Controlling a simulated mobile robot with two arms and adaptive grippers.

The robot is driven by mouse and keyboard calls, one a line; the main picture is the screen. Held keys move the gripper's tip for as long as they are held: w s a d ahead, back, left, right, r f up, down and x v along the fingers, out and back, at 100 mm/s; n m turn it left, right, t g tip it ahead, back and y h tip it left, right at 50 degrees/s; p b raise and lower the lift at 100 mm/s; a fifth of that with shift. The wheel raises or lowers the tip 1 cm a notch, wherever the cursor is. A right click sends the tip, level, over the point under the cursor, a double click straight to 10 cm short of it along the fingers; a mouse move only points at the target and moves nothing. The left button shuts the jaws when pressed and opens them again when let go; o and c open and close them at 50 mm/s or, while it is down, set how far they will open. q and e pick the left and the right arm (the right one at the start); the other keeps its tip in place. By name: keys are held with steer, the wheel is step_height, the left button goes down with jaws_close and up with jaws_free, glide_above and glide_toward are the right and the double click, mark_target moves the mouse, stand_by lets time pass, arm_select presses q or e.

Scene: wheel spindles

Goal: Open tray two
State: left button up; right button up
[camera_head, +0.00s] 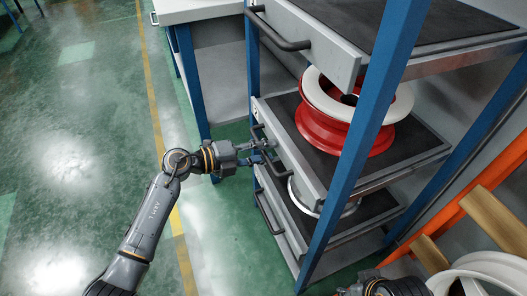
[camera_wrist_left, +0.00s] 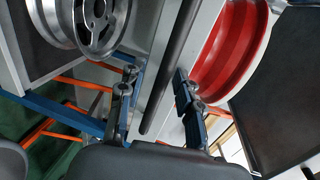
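The rack has three trays at different heights, each with a dark bar handle. The middle tray (camera_head: 425,142) carries a red and white wheel (camera_head: 340,132). My left gripper (camera_head: 266,152) is at this tray's front. In the left wrist view, the middle tray's dark handle (camera_wrist_left: 172,62) runs between my two fingers, which stand apart on either side of it. The left gripper is open, and I cannot tell whether a finger touches the bar. Part of what looks like my right gripper (camera_head: 384,288) shows at the bottom edge; its fingers are not clear.
The upper tray (camera_head: 340,58) overhangs with its own handle (camera_head: 280,30). The lower tray (camera_head: 372,208) holds a silver wheel. A blue post (camera_head: 350,160) stands at the rack's near corner. White wheels (camera_head: 485,270) and orange beams are at the right. The green floor at left is clear.

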arm_select(q)
jaws_close()
